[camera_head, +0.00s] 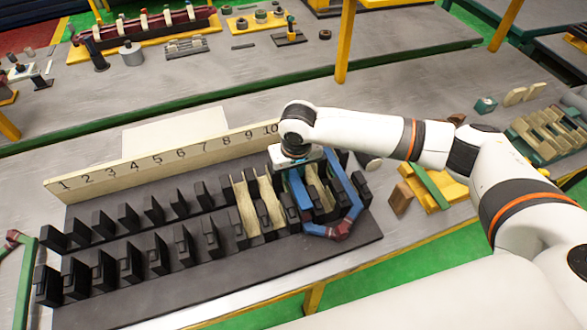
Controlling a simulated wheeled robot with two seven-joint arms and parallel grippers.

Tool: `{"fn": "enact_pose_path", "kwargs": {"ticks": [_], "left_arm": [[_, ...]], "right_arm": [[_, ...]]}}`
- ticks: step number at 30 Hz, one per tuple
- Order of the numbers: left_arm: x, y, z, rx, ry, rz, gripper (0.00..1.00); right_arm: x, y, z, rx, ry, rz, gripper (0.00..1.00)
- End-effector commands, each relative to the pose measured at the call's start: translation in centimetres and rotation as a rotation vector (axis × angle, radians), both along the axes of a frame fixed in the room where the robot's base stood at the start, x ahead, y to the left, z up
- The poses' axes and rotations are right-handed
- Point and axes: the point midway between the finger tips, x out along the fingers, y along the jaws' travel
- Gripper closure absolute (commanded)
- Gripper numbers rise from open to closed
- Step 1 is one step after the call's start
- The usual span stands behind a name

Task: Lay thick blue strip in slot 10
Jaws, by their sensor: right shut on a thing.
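A long black base plate (205,285) carries two rows of upright black blocks with slots between them. A cream board (130,170) behind it is numbered 1 to 10, with 10 at its right end, beside my right gripper. My right gripper (297,172) reaches in from the right and is shut on the thick blue strip (302,194) at the right end of the rows. The strip bends into a U at a dark red front end (332,231), and its other leg runs along the right. The fingertips and the strip's seating are mostly hidden. My left gripper is not in view.
Cream strips (270,205) lie between blocks left of the blue strip. A brown block (400,198) and a yellow-green fixture (432,188) stand to the right. A green piece (22,262) is at the left edge. The left slots look empty.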

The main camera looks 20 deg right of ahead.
Motion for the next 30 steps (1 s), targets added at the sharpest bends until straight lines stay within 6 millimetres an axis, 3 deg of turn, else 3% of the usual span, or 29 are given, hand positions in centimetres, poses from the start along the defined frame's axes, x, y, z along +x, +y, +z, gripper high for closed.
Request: {"fn": "enact_pose_path", "kwargs": {"ticks": [30], "left_arm": [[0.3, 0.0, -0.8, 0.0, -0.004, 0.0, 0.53]], "right_arm": [[0.0, 0.0, -2.5, -0.001, 0.0, -0.001, 1.0]]}}
